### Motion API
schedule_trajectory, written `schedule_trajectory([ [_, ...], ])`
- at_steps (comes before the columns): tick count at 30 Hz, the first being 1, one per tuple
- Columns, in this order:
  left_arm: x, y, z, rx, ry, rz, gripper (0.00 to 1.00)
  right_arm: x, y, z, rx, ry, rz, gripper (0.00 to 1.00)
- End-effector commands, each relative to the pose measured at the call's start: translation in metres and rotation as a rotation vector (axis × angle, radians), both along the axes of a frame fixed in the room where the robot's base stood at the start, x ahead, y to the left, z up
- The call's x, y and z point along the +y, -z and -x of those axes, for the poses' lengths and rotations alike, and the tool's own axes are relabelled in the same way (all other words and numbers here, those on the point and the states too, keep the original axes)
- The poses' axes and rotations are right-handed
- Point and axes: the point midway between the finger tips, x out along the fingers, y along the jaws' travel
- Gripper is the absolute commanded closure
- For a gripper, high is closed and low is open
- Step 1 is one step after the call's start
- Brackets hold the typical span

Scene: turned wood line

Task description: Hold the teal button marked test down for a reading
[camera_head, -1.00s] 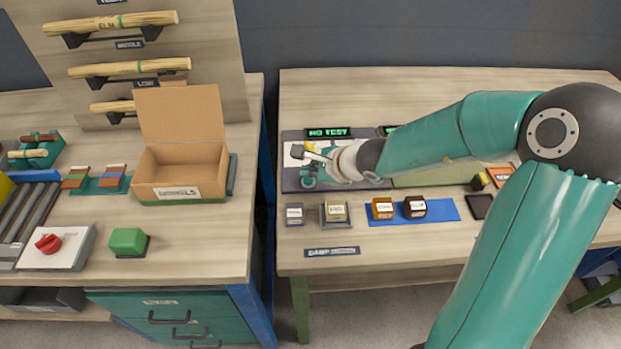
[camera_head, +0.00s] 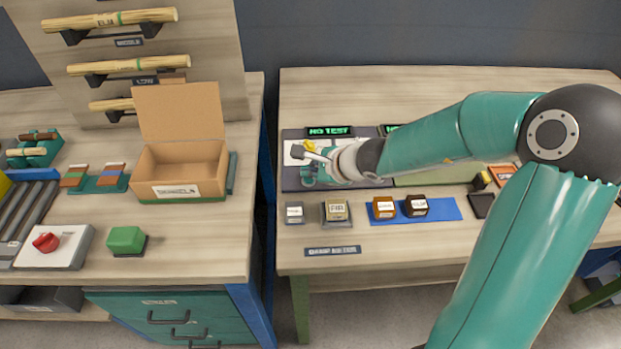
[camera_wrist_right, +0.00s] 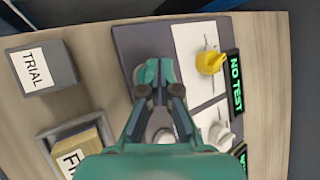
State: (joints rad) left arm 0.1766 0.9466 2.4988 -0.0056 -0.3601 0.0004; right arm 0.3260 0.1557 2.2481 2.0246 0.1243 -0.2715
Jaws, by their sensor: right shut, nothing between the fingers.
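The display (camera_head: 329,131) reads NO TEST in green; it also shows in the wrist view (camera_wrist_right: 235,84). It stands at the back of a dark grey panel (camera_head: 291,182) on the right bench. My right gripper (camera_head: 309,176) is shut and empty, low over this panel. In the wrist view its closed fingertips (camera_wrist_right: 157,74) are over the panel, beside a white plate. A pale rounded edge shows beside the fingertips. My left gripper is out of view.
A yellow piece (camera_wrist_right: 210,62) and a whitish piece (camera_wrist_right: 220,135) stand near the fingers. Blocks labelled TRIAL (camera_wrist_right: 38,75) and FIR (camera_head: 336,210) sit in front of the panel. An open carton (camera_head: 181,173) is on the left bench.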

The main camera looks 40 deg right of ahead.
Motion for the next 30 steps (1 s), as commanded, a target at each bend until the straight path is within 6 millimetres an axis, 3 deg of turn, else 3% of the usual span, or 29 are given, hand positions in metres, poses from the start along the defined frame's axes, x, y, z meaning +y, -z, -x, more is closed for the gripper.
schedule_trajectory([
  [30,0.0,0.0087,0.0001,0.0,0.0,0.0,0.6,-0.0006,0.0075,0.0003,0.0,0.002,0.0,1.0],
])
